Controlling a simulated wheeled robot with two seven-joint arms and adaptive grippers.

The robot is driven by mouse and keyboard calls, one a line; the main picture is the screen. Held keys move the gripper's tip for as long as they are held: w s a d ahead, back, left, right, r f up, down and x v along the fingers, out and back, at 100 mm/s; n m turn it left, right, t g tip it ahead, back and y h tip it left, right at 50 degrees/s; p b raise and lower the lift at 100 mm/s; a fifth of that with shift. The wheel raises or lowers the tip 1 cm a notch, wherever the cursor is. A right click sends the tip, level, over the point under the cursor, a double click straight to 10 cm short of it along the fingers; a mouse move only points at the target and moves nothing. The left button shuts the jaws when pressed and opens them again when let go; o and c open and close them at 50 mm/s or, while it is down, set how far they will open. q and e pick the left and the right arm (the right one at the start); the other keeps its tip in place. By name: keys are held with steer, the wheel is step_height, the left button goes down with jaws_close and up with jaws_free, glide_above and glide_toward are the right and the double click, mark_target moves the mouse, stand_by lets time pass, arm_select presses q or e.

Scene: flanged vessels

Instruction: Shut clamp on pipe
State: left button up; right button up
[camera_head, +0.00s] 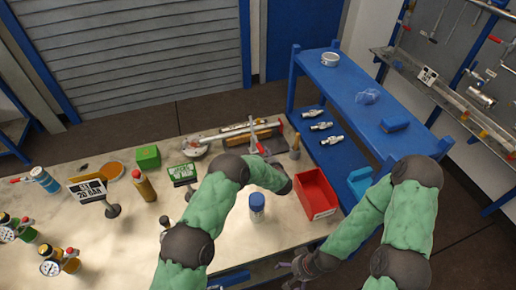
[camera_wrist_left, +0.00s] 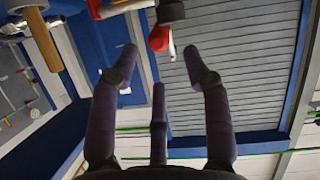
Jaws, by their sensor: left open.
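A metal pipe (camera_head: 228,135) lies along the back of the workbench. A clamp with a red-tipped handle (camera_head: 257,141) stands at its right part. In the left wrist view the red handle (camera_wrist_left: 160,38) shows near the top, between and beyond my fingertips. My left gripper (camera_wrist_left: 159,62) is open and empty, its dark fingers spread on either side of the handle, with no clear contact. In the head view my left forearm hides most of that gripper. Whether the clamp is closed around the pipe I cannot tell. My right gripper (camera_head: 290,272) hangs low at the bench's front edge, fingers apart, empty.
A wooden handle (camera_wrist_left: 40,38) shows in the left wrist view. Bottles, gauges, a green box (camera_head: 147,157) and signs crowd the left bench. A blue shelf (camera_head: 365,100) stands at right.

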mark_target(260, 149)
arm_select(q)
steer(key=x, duration=0.8)
steer(key=shift+w+a, duration=0.15)
